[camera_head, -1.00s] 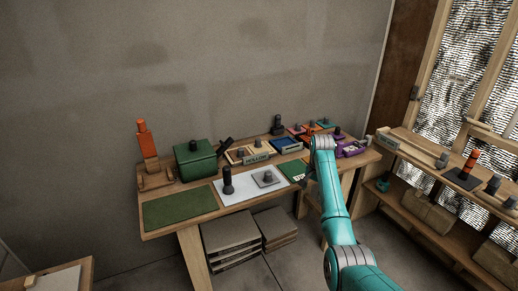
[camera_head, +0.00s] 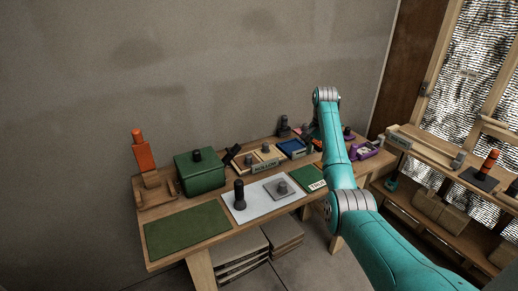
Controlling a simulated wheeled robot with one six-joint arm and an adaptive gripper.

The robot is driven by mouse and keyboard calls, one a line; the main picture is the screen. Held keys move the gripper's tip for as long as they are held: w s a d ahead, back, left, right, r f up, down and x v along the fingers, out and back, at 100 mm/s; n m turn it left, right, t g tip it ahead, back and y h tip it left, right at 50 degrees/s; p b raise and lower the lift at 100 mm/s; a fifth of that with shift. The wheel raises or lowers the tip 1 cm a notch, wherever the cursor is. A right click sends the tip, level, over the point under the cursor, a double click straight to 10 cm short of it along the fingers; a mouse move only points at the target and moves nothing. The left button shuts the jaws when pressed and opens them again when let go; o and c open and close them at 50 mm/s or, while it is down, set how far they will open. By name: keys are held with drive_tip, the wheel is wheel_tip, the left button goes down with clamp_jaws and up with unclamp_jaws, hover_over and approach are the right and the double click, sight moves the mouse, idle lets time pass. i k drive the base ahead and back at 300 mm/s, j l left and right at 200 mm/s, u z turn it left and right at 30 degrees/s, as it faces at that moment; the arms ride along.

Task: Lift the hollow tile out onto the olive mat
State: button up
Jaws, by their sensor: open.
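A tan tray (camera_head: 254,172) with a label that seems to read HOLLOW stands at the middle of the bench, right of the green box. Pale tiles with dark knobs sit in it; one tile (camera_head: 267,154) shows at its right side. I cannot tell from here which tile is hollow. The olive mat (camera_head: 187,231) lies bare and flat at the bench's left front. My gripper is hidden behind my teal arm, which rises right of the tray.
A green lidded box (camera_head: 201,173) and an orange tool on a wooden stand (camera_head: 154,188) are at the left. A white sheet (camera_head: 260,204) holds a dark knobbed tool (camera_head: 239,195) and a grey knobbed plate (camera_head: 283,190). A blue tray (camera_head: 293,149) stands behind right.

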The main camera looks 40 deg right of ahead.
sight(268, 153)
drive_tip(key=i, duration=0.95)
drive_tip(key=i+l, duration=0.15)
drive_tip(key=l+u, duration=0.05)
drive_tip(key=l, duration=0.05)
